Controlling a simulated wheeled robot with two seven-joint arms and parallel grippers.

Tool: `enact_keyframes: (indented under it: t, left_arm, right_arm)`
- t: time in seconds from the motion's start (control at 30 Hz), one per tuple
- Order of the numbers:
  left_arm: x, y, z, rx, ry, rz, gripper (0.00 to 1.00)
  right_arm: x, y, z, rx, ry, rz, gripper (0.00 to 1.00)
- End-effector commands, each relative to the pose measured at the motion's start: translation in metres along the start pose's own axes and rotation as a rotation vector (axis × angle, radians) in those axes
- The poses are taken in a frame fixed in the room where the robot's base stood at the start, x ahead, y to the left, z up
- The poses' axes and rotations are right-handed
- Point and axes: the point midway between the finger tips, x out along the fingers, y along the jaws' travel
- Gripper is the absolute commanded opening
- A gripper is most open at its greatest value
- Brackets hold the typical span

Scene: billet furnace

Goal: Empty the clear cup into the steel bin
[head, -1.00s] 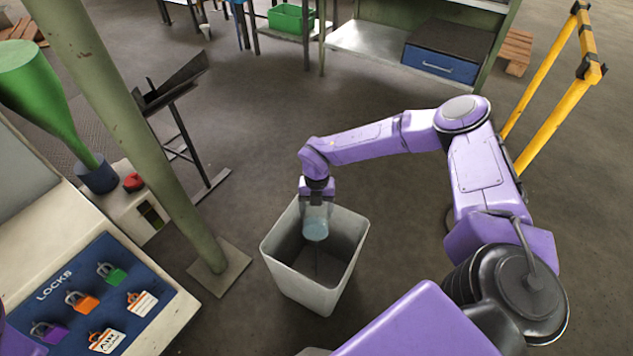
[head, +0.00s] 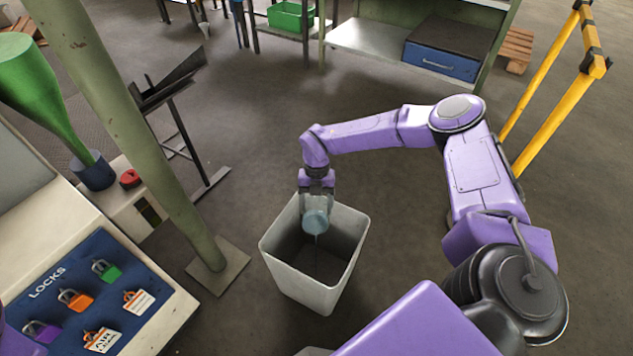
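The steel bin (head: 305,288) stands open on the floor in the middle of the head view. My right gripper (head: 316,204) is over the bin's opening, near its back edge, pointing down. It is shut on the clear cup (head: 315,222), which looks bluish and is tipped. A thin dark streak runs down from the cup into the bin. What lies at the bin's bottom is too dark to tell. My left gripper is not in view; only a bit of purple shows at the lower left edge.
A green post (head: 150,150) stands left of the bin on a square foot plate. A board with padlocks (head: 85,300) is at the lower left. A yellow barrier (head: 545,120) stands at the right. The floor behind the bin is clear.

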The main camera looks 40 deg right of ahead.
Motion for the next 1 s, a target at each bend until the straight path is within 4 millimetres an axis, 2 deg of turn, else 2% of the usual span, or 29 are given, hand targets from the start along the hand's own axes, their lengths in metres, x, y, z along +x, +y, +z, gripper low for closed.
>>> enact_keyframes:
  t: [0.47, 1.0]
  left_arm:
    - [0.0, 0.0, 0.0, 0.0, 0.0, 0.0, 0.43]
    - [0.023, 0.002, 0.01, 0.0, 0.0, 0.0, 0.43]
  right_arm:
    - [0.0, 0.0, 0.0, 0.0, 0.001, 0.0, 0.26]
    - [0.002, 0.0, 0.006, 0.001, 0.141, 0.0, 0.26]
